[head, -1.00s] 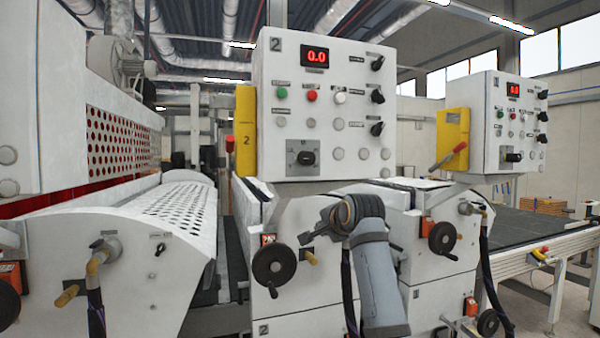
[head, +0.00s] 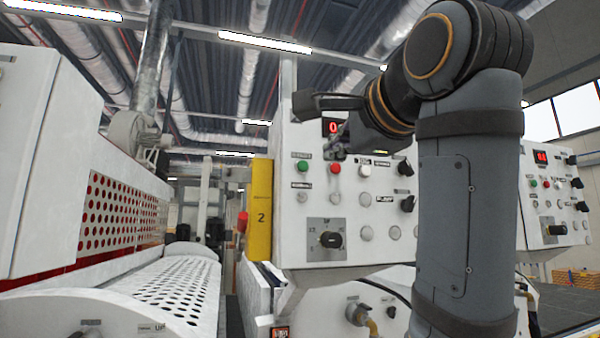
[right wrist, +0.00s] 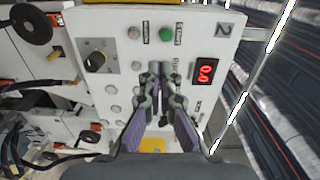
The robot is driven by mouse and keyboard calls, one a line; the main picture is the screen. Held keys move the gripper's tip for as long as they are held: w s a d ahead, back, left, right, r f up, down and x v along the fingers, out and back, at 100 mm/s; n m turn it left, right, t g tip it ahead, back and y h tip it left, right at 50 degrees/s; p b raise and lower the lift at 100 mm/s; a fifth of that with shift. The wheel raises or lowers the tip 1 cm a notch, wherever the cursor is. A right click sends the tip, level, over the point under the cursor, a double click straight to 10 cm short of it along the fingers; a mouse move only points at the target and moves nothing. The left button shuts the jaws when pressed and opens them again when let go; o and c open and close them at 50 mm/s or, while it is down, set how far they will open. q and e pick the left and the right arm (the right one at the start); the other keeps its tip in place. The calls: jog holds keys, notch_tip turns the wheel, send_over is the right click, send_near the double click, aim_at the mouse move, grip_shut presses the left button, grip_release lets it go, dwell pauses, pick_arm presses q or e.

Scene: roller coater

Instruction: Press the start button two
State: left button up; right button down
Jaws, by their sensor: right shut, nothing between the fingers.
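The control panel marked 2 (head: 285,225) carries a row of round buttons below its red display. The green button (head: 302,166) is at the left of that row, with a red button (head: 335,168) to its right. My right gripper (head: 336,150) is shut and empty in front of the panel, just above the red button in the picture. In the right wrist view the closed fingertips (right wrist: 158,72) lie beside the green button (right wrist: 166,33), apart from it, and the red button is hidden. My left gripper is not in view.
A white button (head: 365,170), several lower buttons, a black rotary switch (head: 331,240) and black knobs (head: 405,168) crowd the same panel. A yellow box (head: 260,210) is on its left side. A second panel (head: 550,190) stands at the right.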

jog(key=p, duration=0.4)
send_near(305, 166)
jog(key=p+x, duration=0.2)
jog(key=x, duration=0.4)
jog(key=shift+a+r+p, duration=0.15)
jog(key=shift+p, duration=0.25)
jog(key=shift+w+a, duration=0.15)
jog(key=shift+w, duration=0.25)
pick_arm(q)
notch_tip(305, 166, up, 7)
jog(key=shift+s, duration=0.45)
